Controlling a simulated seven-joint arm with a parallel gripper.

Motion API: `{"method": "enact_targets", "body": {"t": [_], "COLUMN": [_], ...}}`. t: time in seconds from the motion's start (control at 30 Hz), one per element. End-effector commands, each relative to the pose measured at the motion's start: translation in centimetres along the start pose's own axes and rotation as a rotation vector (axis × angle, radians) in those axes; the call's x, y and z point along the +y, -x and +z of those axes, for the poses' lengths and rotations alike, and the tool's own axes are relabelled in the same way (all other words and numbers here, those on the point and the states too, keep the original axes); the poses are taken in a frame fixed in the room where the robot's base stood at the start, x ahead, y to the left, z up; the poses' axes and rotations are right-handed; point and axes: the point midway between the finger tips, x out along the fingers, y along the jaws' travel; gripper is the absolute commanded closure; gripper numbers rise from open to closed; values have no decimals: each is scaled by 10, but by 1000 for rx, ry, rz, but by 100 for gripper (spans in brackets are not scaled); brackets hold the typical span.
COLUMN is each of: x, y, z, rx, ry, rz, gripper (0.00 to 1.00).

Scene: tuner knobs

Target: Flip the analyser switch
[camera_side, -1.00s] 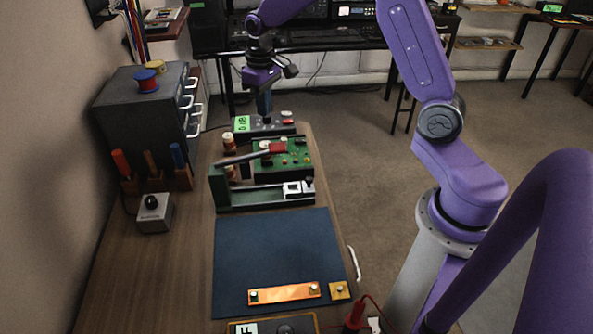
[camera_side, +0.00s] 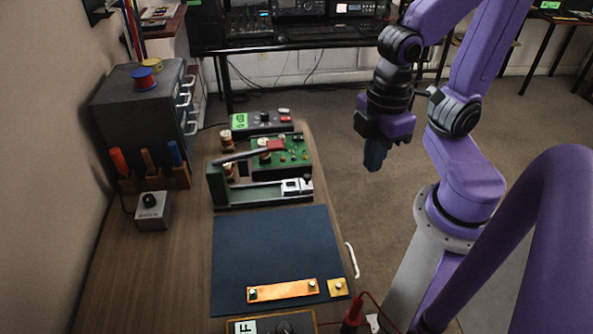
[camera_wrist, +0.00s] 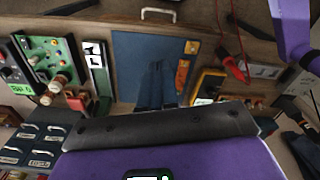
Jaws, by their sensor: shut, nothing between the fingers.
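A dark grey box with a green display, likely the analyser (camera_side: 250,127), sits at the far end of the bench in the side view. It has a black knob and small red and white controls on its right part. I cannot tell which way its switch stands. Part of it shows at the left edge of the wrist view (camera_wrist: 12,72). My gripper (camera_side: 374,160) hangs to the right of the bench, clear of the box, with its blue fingers together and empty. The fingers also show in the wrist view (camera_wrist: 157,88), over the blue mat.
A green circuit board (camera_side: 282,157) and a green-based press with a lever (camera_side: 262,196) stand in front of the box. A blue mat (camera_side: 270,245) holds an orange strip (camera_side: 282,291). A drawer cabinet (camera_side: 140,110) stands at left. Open floor lies right of the bench.

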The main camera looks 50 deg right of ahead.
Motion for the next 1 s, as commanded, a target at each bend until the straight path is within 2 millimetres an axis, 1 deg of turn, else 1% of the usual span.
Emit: {"method": "enact_targets", "body": {"t": [0.1,0.37,0.47,0.57,0.67,0.77,0.9,0.97,1.0], "x": [-3,-3,0,9,25,48,86,104,117], "y": [-1,-1,0,3,7,11,14,15,15], "z": [5,4,0,-11,-28,-48,-71,-79,-84], "rx": [1,0,0,-2,-4,-6,-8,-10,-11], "ry": [18,16,-6,-66,-165,-289,-469,-545,-594], "rz": [-1,-1,0,1,4,6,10,11,12], "gripper": [100,100,100,100,100,100,100,100,100]}}
